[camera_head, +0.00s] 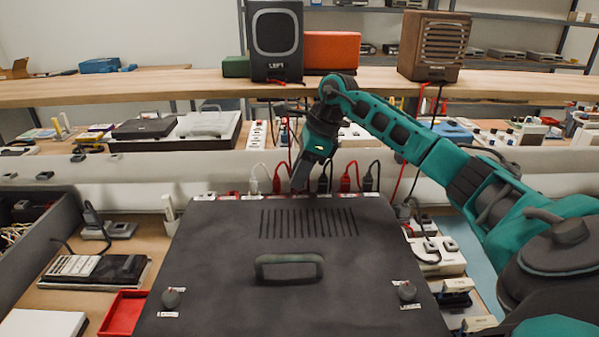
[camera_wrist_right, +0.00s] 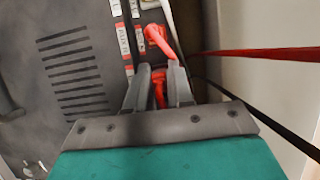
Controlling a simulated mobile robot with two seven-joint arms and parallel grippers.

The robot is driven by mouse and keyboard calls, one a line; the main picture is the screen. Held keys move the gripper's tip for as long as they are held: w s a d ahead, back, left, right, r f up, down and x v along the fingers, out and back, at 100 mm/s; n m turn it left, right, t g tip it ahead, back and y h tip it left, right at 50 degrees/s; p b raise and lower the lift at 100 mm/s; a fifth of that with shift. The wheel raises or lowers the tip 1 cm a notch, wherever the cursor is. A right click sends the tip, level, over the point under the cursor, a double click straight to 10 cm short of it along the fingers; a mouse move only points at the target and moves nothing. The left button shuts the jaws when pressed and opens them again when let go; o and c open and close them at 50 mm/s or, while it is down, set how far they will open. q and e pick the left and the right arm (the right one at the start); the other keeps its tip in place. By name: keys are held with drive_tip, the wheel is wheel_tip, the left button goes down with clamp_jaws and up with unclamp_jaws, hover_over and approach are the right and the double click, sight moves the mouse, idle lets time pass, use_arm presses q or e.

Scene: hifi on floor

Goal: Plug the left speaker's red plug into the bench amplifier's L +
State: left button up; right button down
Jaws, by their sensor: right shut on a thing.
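The bench amplifier (camera_head: 200,265) is a large dark grey box with a top handle and slotted vents. Its labelled rear edge also shows in the wrist view (camera_wrist_right: 65,120). The left speaker (camera_head: 277,45), dark with a pale ring, stands on the shelf behind. My right gripper (camera_head: 300,184) is at the amplifier's rear edge, among the plugs. In the wrist view it is shut on a red plug (camera_wrist_right: 159,92). Whether this plug touches a socket is hidden by the fingers. Another red plug (camera_wrist_right: 158,40) sits just beyond the fingertips, by the labels. My left gripper is out of view.
A white plug (camera_head: 253,182), black plugs (camera_head: 370,181) and a red plug (camera_head: 346,180) crowd the rear edge. A red cable (camera_wrist_right: 260,54) and dark cables run beside the gripper. A wooden speaker (camera_head: 434,45) stands on the shelf. A red tray (camera_head: 123,313) lies left of the amplifier.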

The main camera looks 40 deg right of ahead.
drive_tip(key=shift+f, duration=0.55)
idle(0.4)
drive_tip(key=shift+f, duration=0.15)
idle(2.0)
drive_tip(key=c, duration=0.9)
unclamp_jaws()
drive_tip(key=p+v, duration=0.1)
drive_tip(key=v, duration=0.4)
drive_tip(key=w+a+p+v, duration=0.1)
drive_tip(key=p+v, duration=0.1)
drive_tip(key=v, duration=0.4)
drive_tip(key=r+p+v, duration=0.1)
drive_tip(key=p+v, duration=0.1)
drive_tip(key=v, duration=0.4)
drive_tip(key=shift+w+a+r, duration=0.1)
drive_tip(key=shift+a+r, duration=0.05)
drive_tip(key=shift+a, duration=0.05)
